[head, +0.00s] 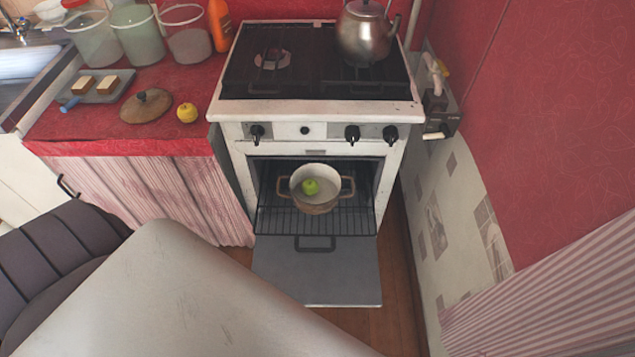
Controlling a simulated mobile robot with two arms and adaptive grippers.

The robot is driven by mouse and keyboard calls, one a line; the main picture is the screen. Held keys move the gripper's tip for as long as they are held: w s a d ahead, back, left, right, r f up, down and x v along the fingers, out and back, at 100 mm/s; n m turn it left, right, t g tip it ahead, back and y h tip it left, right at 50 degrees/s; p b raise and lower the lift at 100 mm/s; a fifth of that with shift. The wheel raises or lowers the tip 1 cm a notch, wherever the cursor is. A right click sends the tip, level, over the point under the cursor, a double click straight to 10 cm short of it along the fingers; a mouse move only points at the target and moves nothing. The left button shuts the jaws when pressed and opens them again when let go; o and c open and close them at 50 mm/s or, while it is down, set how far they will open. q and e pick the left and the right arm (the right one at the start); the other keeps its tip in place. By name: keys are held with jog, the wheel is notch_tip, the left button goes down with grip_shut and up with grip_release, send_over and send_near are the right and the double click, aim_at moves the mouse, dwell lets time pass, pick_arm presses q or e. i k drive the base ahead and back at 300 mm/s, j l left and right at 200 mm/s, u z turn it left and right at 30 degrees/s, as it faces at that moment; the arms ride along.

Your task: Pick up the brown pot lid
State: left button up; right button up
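The brown pot lid (146,105) lies on the red oilcloth counter (60,132), left of the stove. It is round, with a small dark knob on top. Neither of my grippers is in view.
A yellow apple (187,113) sits just right of the lid, and a grey tray (101,90) with two pieces lies behind it to the left. Containers (137,36) and an orange bottle (220,25) stand behind. A kettle (366,35) is on the stove (318,107). The oven door (316,278) hangs open.

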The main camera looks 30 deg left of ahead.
aim_at(144, 106)
jog(key=j+u, duration=0.15)
jog(key=u, duration=1.9)
jog(key=z, duration=1.1)
jog(key=j, duration=0.55)
jog(key=i+j, duration=0.15)
jog(key=j, duration=0.9)
jog(key=i+u, duration=0.05)
